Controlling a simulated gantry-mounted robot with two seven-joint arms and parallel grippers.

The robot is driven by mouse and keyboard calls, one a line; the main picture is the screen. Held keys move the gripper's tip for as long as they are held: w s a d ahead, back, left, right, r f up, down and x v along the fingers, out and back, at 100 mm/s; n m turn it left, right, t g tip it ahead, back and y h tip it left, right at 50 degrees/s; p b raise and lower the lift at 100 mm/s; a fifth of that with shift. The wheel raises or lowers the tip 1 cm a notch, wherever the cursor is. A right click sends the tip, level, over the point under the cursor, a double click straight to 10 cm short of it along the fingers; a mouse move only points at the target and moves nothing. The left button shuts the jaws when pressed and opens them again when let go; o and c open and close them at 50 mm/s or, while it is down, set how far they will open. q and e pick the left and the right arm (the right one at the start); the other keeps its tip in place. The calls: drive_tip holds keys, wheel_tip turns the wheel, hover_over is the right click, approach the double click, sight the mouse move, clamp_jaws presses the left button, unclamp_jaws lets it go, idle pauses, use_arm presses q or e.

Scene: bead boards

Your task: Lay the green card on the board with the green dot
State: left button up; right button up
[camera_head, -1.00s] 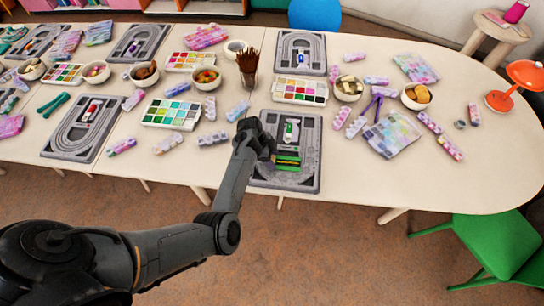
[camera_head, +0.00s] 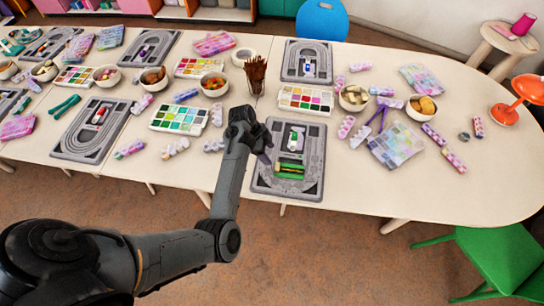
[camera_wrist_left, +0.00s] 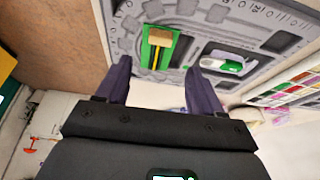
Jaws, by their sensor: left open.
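The near right grey board (camera_head: 275,188) lies on the table, with a green-and-white piece (camera_head: 296,138) in its middle recess. A green card-like piece (camera_head: 289,171) lies across the board's lower part. In the left wrist view it is a green strip (camera_wrist_left: 149,52) with a yellow line and a tan end, and the green-and-white piece (camera_wrist_left: 222,65) lies beside it. I cannot make out a separate green dot. My left gripper (camera_head: 264,152) is at the board's upper left edge, fingers apart, with nothing between them in the wrist view (camera_wrist_left: 160,88). My right gripper is not in view.
A pencil cup (camera_head: 255,75) and a paint palette (camera_head: 305,101) stand behind the board. Another palette (camera_head: 180,119) lies to the left. Another grey board (camera_head: 72,152) with a red piece lies farther left. The table right of the near board's lower part is clear.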

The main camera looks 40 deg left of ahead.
use_arm(q)
drive_tip(key=s+a+r+n+y, duration=0.2)
drive_tip(key=s+n+y, duration=0.2)
drive_tip(key=s, duration=0.5)
drive_tip(key=s+d+r+n, duration=0.2)
drive_tip(key=s+d, duration=0.6)
drive_tip(key=d, duration=0.1)
drive_tip(key=s+d+r+n+t, duration=0.1)
drive_tip(key=s+d+r+n, duration=0.1)
drive_tip(key=s+d, duration=0.6)
drive_tip(key=shift+s+d+r+n+h, duration=0.3)
drive_tip(key=shift+d+r+n, duration=0.05)
drive_tip(key=shift+n, duration=0.25)
drive_tip(key=shift+r, duration=0.1)
wheel_tip(320, 180, up, 24)
drive_tip(key=p, duration=2.4)
